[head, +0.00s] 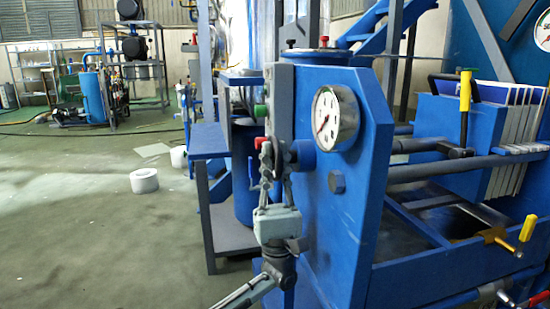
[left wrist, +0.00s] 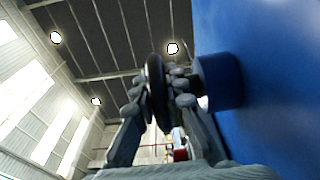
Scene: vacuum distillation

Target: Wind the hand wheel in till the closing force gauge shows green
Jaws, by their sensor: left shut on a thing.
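The hand wheel (left wrist: 157,92) is a dark ring seen nearly edge-on in the left wrist view, beside a blue round boss (left wrist: 218,82) on the blue plate. My left gripper (head: 271,152) is shut on the wheel's rim; its fingers lie on both sides of the ring in the left wrist view (left wrist: 165,90). In the head view the fingers hide most of the wheel. The closing force gauge (head: 335,118) is a round white dial on the blue end plate, right of my gripper. Its reddish needle points down-left; no green band is readable. My right gripper is out of view.
The blue end plate (head: 345,215) stands close right of my left arm. A press with rods, white plates (head: 515,120) and a yellow-handled valve (head: 528,228) is at right. A white roll (head: 144,181) lies on the open floor at left.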

